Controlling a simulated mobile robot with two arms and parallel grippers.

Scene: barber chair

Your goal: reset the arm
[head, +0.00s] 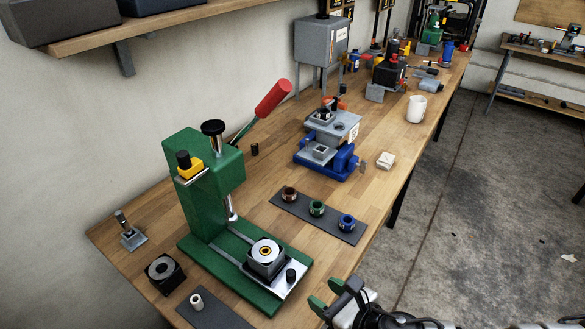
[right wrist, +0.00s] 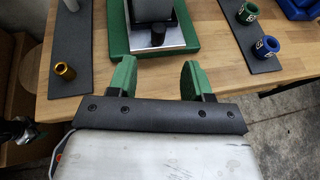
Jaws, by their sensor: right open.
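A green press (head: 205,205) stands on the wooden bench, with its lever arm ending in a red grip (head: 273,97). The lever slants up and to the right from the press head. A metal slide plate (head: 282,283) on the press base carries a dark block with a ring in it. My right gripper (head: 327,296) is at the bench's front edge, low in the head view, well below and apart from the lever. In the right wrist view its green fingers (right wrist: 157,78) are spread with nothing between them, pointing at the press base (right wrist: 120,42). My left gripper is out of view.
A dark mat (head: 335,228) holds brown, green and blue rings right of the press. A blue vise-like fixture (head: 325,165) stands behind it. A black block (head: 165,274) and another mat (head: 215,312) lie at front left. A wooden shelf (head: 130,30) overhangs the upper left.

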